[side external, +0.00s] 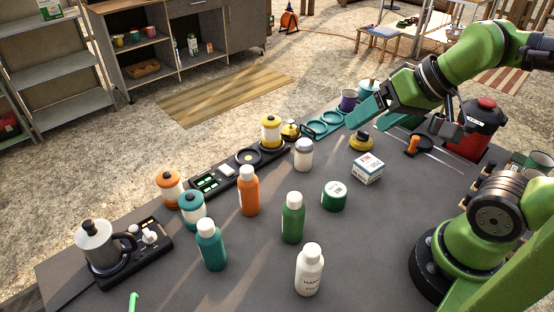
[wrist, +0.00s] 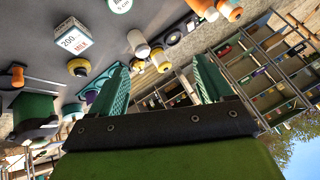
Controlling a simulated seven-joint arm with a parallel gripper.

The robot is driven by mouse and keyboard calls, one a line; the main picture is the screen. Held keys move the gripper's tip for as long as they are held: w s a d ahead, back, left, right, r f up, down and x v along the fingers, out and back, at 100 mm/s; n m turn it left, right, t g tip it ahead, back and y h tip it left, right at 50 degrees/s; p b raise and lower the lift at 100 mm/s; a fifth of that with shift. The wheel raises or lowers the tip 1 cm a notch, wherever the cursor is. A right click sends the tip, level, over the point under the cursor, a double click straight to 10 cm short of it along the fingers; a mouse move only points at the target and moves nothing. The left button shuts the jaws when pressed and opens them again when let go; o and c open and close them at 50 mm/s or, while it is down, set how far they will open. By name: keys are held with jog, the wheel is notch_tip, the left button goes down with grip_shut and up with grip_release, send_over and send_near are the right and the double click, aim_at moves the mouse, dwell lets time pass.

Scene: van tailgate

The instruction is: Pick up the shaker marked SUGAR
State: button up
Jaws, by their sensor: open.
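No label reading SUGAR can be made out in either view, so I cannot tell which container is the shaker. A small pale jar with a grey-white top (side external: 303,154) stands upright on the dark table; a similar pale one shows in the wrist view (wrist: 142,46). A white-capped bottle (side external: 309,270) at the front has dark lettering I cannot read fully. Orange (side external: 249,192), green (side external: 292,219) and teal (side external: 210,246) white-capped bottles stand nearby. My gripper (side external: 378,116) is open and empty, raised over the table's back right; its teal fingers are apart in the wrist view (wrist: 160,64).
A yellow canister (side external: 270,131) is behind the jar. A moka pot (side external: 100,246) is far left.

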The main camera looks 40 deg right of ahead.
jog(key=n+g+h, duration=0.2)
jog(key=n+g, duration=0.1)
jog(key=g, duration=0.4)
send_near(304, 142)
notch_tip(304, 142, down, 10)
jog(key=shift+r, duration=0.2)
jog(key=shift+d+f, duration=0.15)
jog(key=shift+f, duration=1.15)
jog(key=shift+d+f, duration=0.15)
jog(key=shift+f, duration=1.2)
jog(key=shift+c, duration=0.3)
